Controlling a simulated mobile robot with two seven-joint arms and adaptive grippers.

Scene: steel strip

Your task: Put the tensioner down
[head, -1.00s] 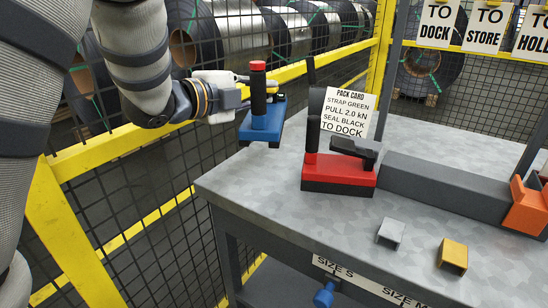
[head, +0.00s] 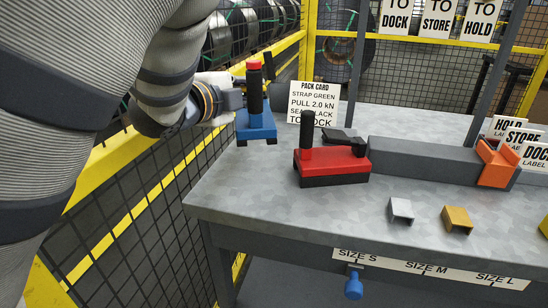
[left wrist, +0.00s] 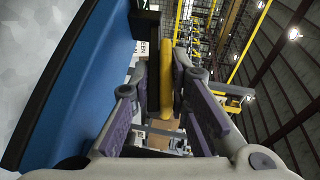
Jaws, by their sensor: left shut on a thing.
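The tensioner, a blue tool (head: 257,127) with a black upright post and red top, hangs upright at the table's back left edge. My left gripper (head: 236,100) is shut on its far-left side. In the left wrist view, the blue body (left wrist: 75,85) fills the left, and a yellow bar (left wrist: 167,80) lies between the fingers (left wrist: 165,95). I cannot tell whether its feet touch the table (head: 270,195). My right gripper is not in view.
A red tool (head: 333,165) with a black post stands right of the blue one, before the pack card (head: 314,100). A grey beam with an orange block (head: 497,165) lies behind. Grey (head: 400,210) and yellow (head: 457,219) clips lie in front. The front-left tabletop is clear.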

